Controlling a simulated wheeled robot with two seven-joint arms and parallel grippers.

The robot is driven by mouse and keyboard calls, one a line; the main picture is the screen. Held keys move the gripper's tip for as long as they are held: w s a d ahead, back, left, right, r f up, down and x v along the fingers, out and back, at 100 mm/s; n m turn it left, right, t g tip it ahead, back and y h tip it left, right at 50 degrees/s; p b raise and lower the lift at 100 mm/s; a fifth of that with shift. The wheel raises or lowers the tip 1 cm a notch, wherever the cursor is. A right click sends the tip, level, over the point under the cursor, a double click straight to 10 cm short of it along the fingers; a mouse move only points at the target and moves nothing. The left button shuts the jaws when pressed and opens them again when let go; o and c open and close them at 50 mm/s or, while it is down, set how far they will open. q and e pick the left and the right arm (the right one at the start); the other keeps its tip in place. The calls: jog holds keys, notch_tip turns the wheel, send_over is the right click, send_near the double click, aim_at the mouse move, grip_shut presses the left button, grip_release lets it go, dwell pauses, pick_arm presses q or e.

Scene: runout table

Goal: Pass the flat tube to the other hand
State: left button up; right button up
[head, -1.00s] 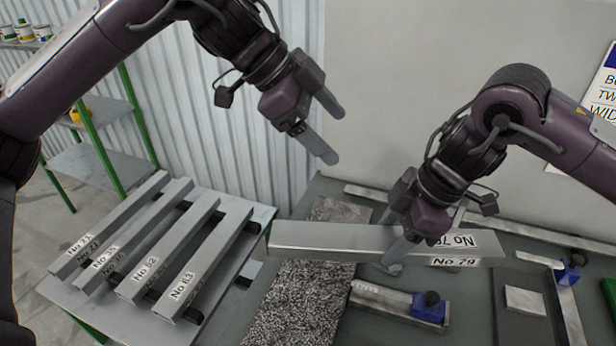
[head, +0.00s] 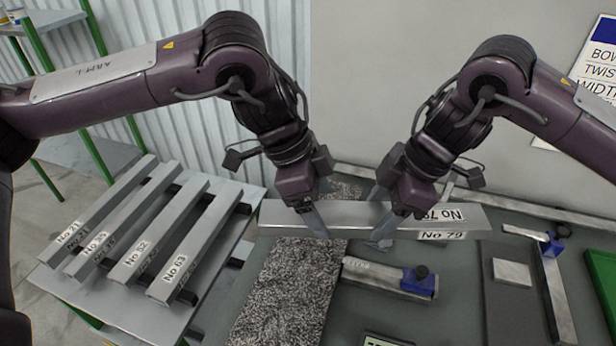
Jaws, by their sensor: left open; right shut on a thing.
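My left gripper (head: 318,222) is open at the tube's left half, with a finger in front of the near face. The other left finger is mostly hidden, so I cannot tell whether it touches the tube.
Several numbered bars (head: 128,228) lie on a rack at the left. Below the tube are a speckled mat (head: 285,290) and a bar with a blue clamp (head: 385,278). A green tray edge (head: 603,283) shows at the right.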

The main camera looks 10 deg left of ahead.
pick_arm(q)
jog(key=shift+x, duration=1.2)
jog(key=c, duration=1.3)
jog(key=shift+r, duration=0.1)
jog(key=shift+c, duration=1.3)
pick_arm(e)
jog(key=o, duration=1.5)
jog(key=shift+c, duration=0.2)
